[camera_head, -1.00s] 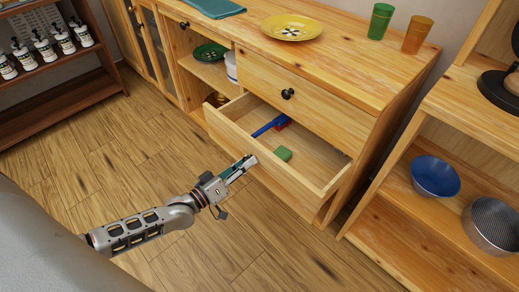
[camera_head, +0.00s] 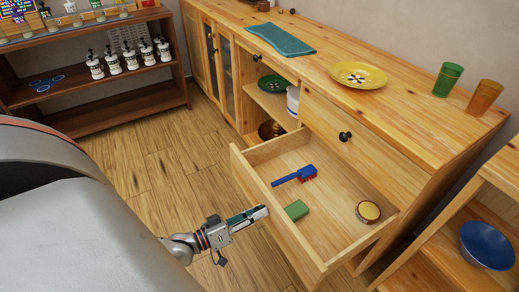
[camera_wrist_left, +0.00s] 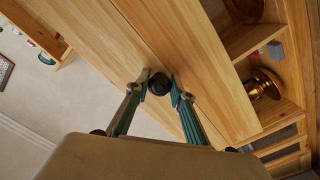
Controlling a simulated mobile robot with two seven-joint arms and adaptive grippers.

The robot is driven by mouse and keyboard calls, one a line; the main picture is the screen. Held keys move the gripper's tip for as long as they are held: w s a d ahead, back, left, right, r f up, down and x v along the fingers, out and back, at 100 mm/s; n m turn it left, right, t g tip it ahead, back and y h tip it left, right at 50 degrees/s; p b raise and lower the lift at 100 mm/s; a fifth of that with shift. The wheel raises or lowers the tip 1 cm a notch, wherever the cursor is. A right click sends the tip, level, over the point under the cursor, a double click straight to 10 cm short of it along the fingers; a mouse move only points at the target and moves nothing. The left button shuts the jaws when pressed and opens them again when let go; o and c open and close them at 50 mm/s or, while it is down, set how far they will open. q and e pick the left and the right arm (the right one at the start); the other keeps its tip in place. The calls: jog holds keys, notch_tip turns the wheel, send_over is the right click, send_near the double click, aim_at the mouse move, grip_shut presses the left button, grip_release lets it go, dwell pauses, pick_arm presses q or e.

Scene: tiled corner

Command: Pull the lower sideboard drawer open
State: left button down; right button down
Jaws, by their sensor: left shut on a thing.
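The lower sideboard drawer (camera_head: 290,245) stands well open, its front panel and inside in plain view in the head view. My left gripper (camera_head: 264,212) is at the outside of the drawer front. In the left wrist view its two fingers (camera_wrist_left: 160,82) close around the dark round drawer knob (camera_wrist_left: 159,88). The knob is hidden behind the fingers in the head view. A blue brush (camera_head: 292,175), a green block (camera_head: 297,210) and a round tin (camera_head: 368,211) lie in the drawer. My right gripper is not in view.
The upper drawer with a black knob (camera_head: 345,136) is shut. A yellow plate (camera_head: 360,74), a green cup (camera_head: 447,79) and an orange cup (camera_head: 484,97) stand on top. A shelf with a blue bowl (camera_head: 487,245) is at right. Wooden floor (camera_head: 160,160) is clear at left.

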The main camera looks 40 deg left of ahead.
pick_arm(q)
jog(key=c, duration=1.8)
grip_release()
jog(key=shift+c, duration=0.2)
jog(key=shift+o, duration=0.6)
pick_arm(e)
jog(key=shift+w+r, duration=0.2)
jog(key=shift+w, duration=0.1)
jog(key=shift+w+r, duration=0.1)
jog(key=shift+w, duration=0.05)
pick_arm(q)
jog(key=shift+s, duration=0.15)
jog(key=v, duration=1.1)
jog(key=shift+s, duration=0.4)
jog(key=shift+a, duration=0.1)
